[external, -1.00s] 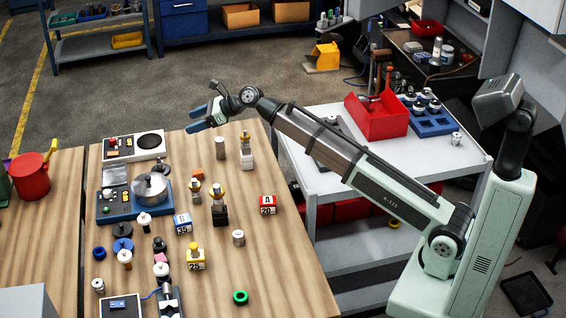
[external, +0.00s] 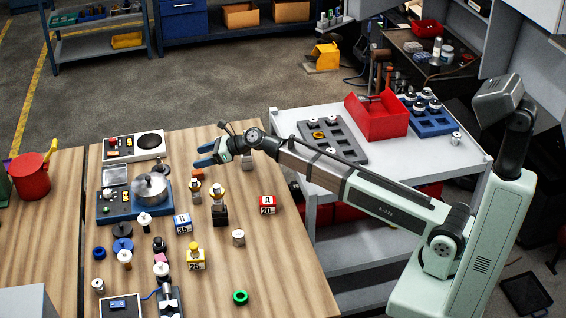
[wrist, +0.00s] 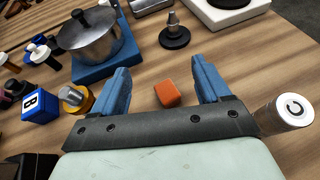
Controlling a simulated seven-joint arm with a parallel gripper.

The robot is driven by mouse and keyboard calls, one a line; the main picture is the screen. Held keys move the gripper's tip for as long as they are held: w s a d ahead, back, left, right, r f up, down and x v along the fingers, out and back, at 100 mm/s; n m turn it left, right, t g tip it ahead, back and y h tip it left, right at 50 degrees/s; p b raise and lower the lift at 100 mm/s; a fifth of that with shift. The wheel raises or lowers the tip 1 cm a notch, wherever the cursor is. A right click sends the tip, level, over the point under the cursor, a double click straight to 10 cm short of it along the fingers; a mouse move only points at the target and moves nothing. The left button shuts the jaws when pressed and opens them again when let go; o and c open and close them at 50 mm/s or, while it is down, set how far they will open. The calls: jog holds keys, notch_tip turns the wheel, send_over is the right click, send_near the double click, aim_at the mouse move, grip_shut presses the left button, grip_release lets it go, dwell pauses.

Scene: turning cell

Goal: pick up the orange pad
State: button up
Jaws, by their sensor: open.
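The orange pad (external: 197,172) is a small block lying flat on the wooden table, just below my gripper in the external view. In the wrist view the orange pad (wrist: 168,94) shows between the two blue fingers, nearer the middle than either finger, with table visible on both sides of it. My gripper (external: 205,155) is open and empty, its fingers pointing toward the pad's area. The wrist view shows my gripper (wrist: 160,75) spread wide. Whether the fingertips are level with the pad or above it is unclear.
A silver pot (wrist: 88,32) on a blue base stands left of the pad. A dark-based peg (wrist: 174,32) stands beyond it. A white cylinder marked C (wrist: 287,111) is close on the right. A blue B block (wrist: 40,105) and a yellow-based piece (wrist: 76,98) are left.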

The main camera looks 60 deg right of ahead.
aim_at(199, 172)
jog(key=shift+f, duration=2.8)
jog(key=shift+f+x, duration=0.2)
jog(key=shift+x, duration=1)
jog(key=shift+w+a+f, duration=0.15)
jog(key=shift+w+f, duration=0.05)
jog(key=shift+w, duration=0.1)
jog(key=c, duration=1.1)
jog(key=shift+o, duration=0.2)
